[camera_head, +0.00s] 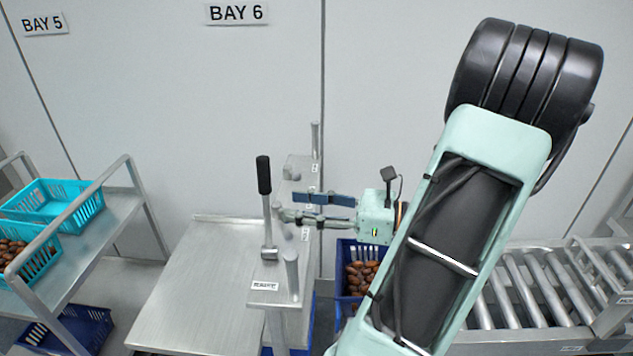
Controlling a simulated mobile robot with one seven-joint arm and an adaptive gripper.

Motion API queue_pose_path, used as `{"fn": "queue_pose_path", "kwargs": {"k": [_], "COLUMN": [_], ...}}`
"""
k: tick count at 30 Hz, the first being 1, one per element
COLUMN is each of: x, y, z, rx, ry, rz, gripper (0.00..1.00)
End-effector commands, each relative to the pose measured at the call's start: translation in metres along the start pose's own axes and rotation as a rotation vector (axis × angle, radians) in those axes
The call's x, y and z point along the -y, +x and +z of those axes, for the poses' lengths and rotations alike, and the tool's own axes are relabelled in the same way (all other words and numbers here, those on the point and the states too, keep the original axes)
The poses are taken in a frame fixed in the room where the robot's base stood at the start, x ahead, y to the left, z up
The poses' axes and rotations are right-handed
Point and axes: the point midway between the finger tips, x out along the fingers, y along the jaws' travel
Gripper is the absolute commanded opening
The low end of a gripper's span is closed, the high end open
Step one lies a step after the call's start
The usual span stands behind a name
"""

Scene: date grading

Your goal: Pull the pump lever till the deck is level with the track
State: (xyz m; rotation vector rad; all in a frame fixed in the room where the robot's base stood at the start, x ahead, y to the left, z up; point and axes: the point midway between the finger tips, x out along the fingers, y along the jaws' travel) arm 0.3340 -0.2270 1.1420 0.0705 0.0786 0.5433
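The pump lever (264,178) stands nearly upright, with a black grip on a grey metal shaft above a small labelled bracket. The deck (200,295) is a bare, flat metal plate to the left of the lever's foot. The track (525,300) of metal rollers is at the right, partly hidden by my arm. I cannot tell from this view how their heights compare. My gripper (289,206) points left, its fingers apart with nothing seen between them. Its fingertips are just right of the lever shaft, with a small gap in the picture.
A metal post (315,141) rises behind the gripper, and a short one (291,275) stands near the lever's foot. A blue crate (342,310) of dates sits below my gripper. A cart (125,205) at the left carries turquoise baskets (75,208).

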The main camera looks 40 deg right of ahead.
Motion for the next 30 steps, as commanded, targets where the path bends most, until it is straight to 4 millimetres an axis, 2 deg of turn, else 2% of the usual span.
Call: {"fn": "queue_pose_path", "kwargs": {"k": [1,3,7,11,21,27,30], "x": [0.004,0.007,0.010,0.010,0.015,0.017,0.017], "y": [-0.011,-0.019,-0.019,-0.003,0.058,0.078,0.082], "z": [0.004,0.006,0.007,0.009,0.012,0.013,0.013], "rx": [0.026,0.052,0.069,0.069,0.067,0.066,0.066], "ry": [0.022,0.041,0.052,0.053,0.052,0.050,0.050], "rz": [-0.032,-0.060,-0.076,-0.074,-0.073,-0.075,-0.075], "gripper": [0.40,0.40,0.40,0.40,0.40,0.40,0.40]}}
